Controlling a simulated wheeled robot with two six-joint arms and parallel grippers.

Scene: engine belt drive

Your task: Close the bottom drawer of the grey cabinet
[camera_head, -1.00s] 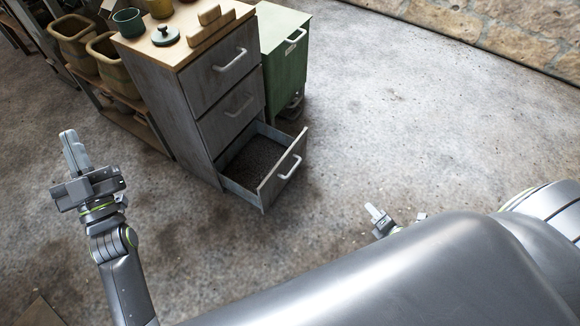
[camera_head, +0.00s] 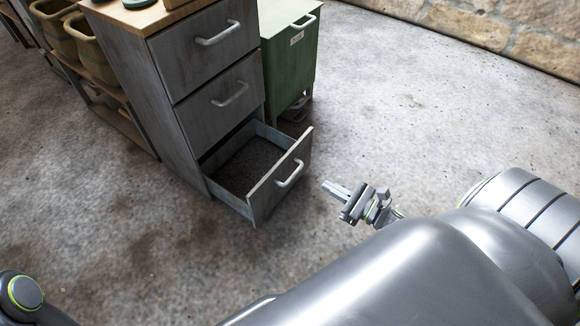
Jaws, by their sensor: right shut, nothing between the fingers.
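The grey cabinet (camera_head: 183,110) stands at upper left with a wooden top and three drawers. Its bottom drawer (camera_head: 282,178) is pulled well out, and dark material covers its floor. The drawer's pale handle (camera_head: 291,174) is on its front. My right gripper (camera_head: 326,186) is shut and empty, a little to the right of the drawer front, pointing towards it; it looks apart from the handle. The two upper drawers are closed. My left gripper is out of view; only a part of my left arm shows at the lower left corner.
A green cabinet (camera_head: 288,60) stands directly right of the grey one. A low shelf with woven-looking bins (camera_head: 84,38) is on its left. A stone wall (camera_head: 480,22) runs along the back right. The concrete floor in front of the drawer is clear.

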